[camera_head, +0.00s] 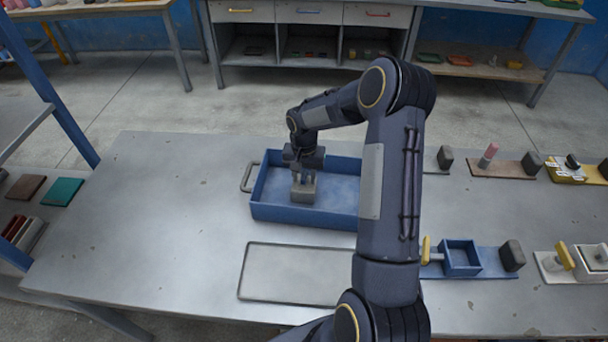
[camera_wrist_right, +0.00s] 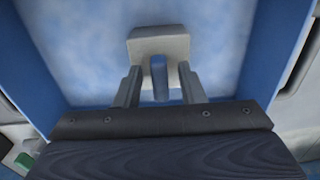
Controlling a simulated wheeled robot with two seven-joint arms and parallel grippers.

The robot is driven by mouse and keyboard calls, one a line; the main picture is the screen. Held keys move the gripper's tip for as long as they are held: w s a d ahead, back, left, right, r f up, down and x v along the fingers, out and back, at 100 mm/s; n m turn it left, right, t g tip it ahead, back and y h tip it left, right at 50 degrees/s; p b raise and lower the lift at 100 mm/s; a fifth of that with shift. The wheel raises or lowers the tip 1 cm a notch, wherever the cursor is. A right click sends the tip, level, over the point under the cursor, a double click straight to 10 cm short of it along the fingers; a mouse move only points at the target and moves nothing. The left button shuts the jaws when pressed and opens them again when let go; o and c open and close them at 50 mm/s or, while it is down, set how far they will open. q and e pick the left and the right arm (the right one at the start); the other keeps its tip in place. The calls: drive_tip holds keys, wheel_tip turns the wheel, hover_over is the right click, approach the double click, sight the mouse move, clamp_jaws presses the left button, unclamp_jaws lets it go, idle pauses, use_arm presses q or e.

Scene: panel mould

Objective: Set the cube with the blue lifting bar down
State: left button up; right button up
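The pale grey cube (camera_head: 303,191) is inside the blue tray (camera_head: 290,213), left of the tray's middle, and appears to rest on its floor. In the right wrist view the cube (camera_wrist_right: 158,42) shows its blue lifting bar (camera_wrist_right: 159,78) pointing toward my gripper. My right gripper (camera_head: 304,172) is over the cube. In the wrist view the fingers of my right gripper (camera_wrist_right: 159,85) stand open on either side of the bar, with a visible gap on each side. My left gripper is not in view.
My right arm hides the tray's right end. An empty outlined rectangle (camera_head: 292,273) lies in front of the tray. A small blue box (camera_head: 460,258) and a dark block (camera_head: 512,255) stand to the right. The table's left side is clear.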

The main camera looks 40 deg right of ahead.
drive_tip(key=shift+r, duration=0.45)
wheel_tip(320, 180, up, 11)
drive_tip(key=b, duration=0.2)
drive_tip(key=s+a+r+n+t, duration=0.1)
drive_tip(key=s+a+r+n, duration=0.1)
drive_tip(key=s+a+r, duration=0.35)
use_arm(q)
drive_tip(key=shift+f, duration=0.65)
use_arm(e)
drive_tip(key=s+a+n+t+y, duration=0.1)
drive_tip(key=s+a, duration=0.2)
drive_tip(key=s, duration=0.4)
drive_tip(key=s+a+r+n+t+y, duration=0.1)
drive_tip(key=s+a+n+t, duration=0.1)
drive_tip(key=s+a, duration=0.2)
drive_tip(key=s+a+n+t+y, duration=0.1)
drive_tip(key=s+a, duration=0.3)
drive_tip(key=s, duration=0.5)
drive_tip(key=shift+s+a+r+n+t+y, duration=0.3)
drive_tip(key=shift+s+r+n+y, duration=0.1)
drive_tip(key=shift+n, duration=0.2)
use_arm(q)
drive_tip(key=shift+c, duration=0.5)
